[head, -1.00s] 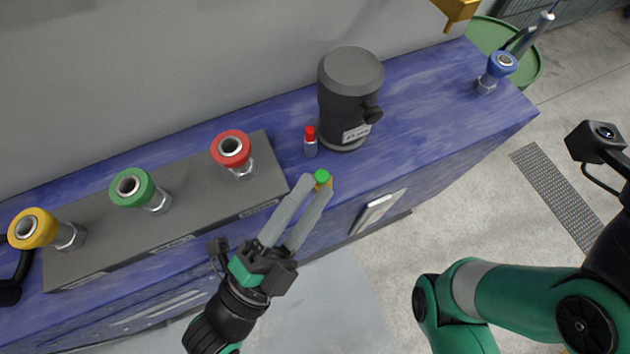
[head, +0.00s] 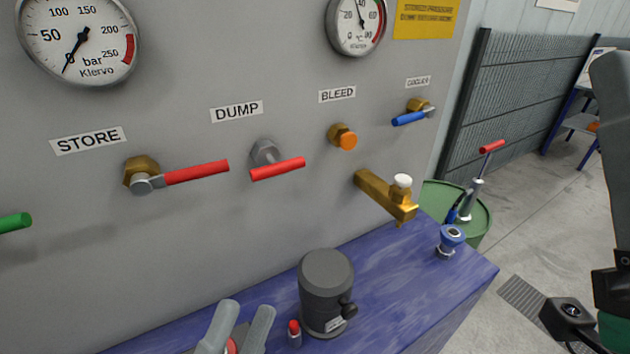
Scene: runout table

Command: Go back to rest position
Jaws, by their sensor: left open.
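My left gripper (head: 239,332) shows at the bottom edge of the head view. Its two grey fingers are apart, with nothing seen held between them. A red fitting (head: 231,346) shows between and behind the fingers, partly hidden. The rest of the left arm is below the picture. At the right edge a grey and green part of my right arm shows, but its gripper fingers are not seen.
A dark grey canister (head: 326,290) and a small red-capped vial (head: 294,333) stand on the blue table (head: 400,290), just right of the left gripper. A blue-ringed fitting (head: 450,240) stands near the far corner. The grey panel (head: 230,220) behind carries red-handled valves, gauges and a brass tap (head: 385,194).

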